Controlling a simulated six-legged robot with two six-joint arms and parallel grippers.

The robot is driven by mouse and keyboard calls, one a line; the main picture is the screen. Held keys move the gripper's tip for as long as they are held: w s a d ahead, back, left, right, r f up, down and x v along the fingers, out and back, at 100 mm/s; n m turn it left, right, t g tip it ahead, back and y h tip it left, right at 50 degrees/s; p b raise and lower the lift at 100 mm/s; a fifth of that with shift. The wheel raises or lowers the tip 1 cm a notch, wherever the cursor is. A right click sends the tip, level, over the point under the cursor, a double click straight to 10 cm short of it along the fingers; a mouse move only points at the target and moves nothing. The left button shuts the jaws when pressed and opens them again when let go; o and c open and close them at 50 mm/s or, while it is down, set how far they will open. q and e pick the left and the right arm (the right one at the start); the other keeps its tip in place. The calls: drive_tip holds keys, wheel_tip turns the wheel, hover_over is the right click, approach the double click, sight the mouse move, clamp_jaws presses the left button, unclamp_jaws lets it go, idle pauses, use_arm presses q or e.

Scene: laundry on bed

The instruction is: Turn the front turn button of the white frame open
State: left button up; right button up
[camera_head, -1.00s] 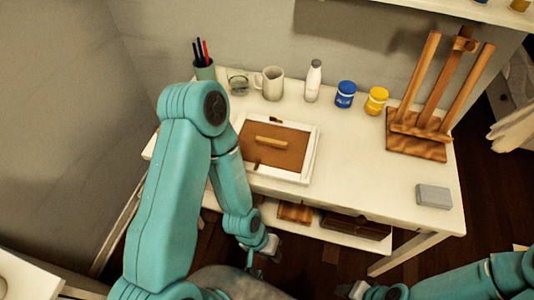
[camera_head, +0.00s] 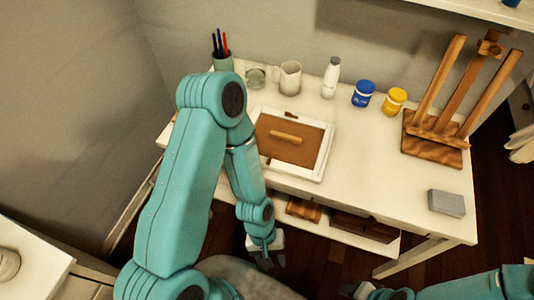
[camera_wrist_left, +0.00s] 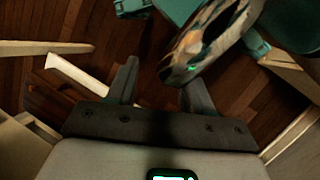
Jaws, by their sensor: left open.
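The white frame (camera_head: 327,150) lies flat on the white table, with a brown back panel (camera_head: 270,131) and a wooden bar (camera_head: 286,138) across its middle. A small dark turn button (camera_head: 291,114) shows at its far edge. The front turn button (camera_head: 268,161) is a small brown spot at the near edge, close beside my left forearm; its exact angle is too small to tell. My left gripper (camera_head: 273,257) hangs low in front of the table, below the frame and apart from it. In the left wrist view its fingers (camera_wrist_left: 160,88) are spread and empty. My right gripper (camera_head: 352,291) is partly cut off at the bottom.
A pen cup (camera_head: 222,62), glass jar (camera_head: 255,77), mug (camera_head: 289,78), white bottle (camera_head: 331,77), blue jar (camera_head: 363,93) and yellow jar (camera_head: 394,101) line the back. A wooden easel (camera_head: 434,151) and grey box (camera_head: 446,203) stand right. The table's middle right is clear.

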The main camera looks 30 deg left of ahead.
use_arm(q)
drive_tip(key=w+a+r+n+g+p, duration=0.1)
drive_tip(key=w+a+r+n, duration=0.3)
drive_tip(key=w+r+n, duration=0.25)
drive_tip(key=n+t+p, duration=0.4)
drive_tip(key=n, duration=0.4)
approach(268, 159)
drive_tip(key=x, duration=0.7)
drive_tip(key=shift+w+d+f+p, duration=0.1)
drive_tip(key=shift+f+p, duration=0.25)
drive_tip(key=shift+p, duration=0.05)
clamp_jaws()
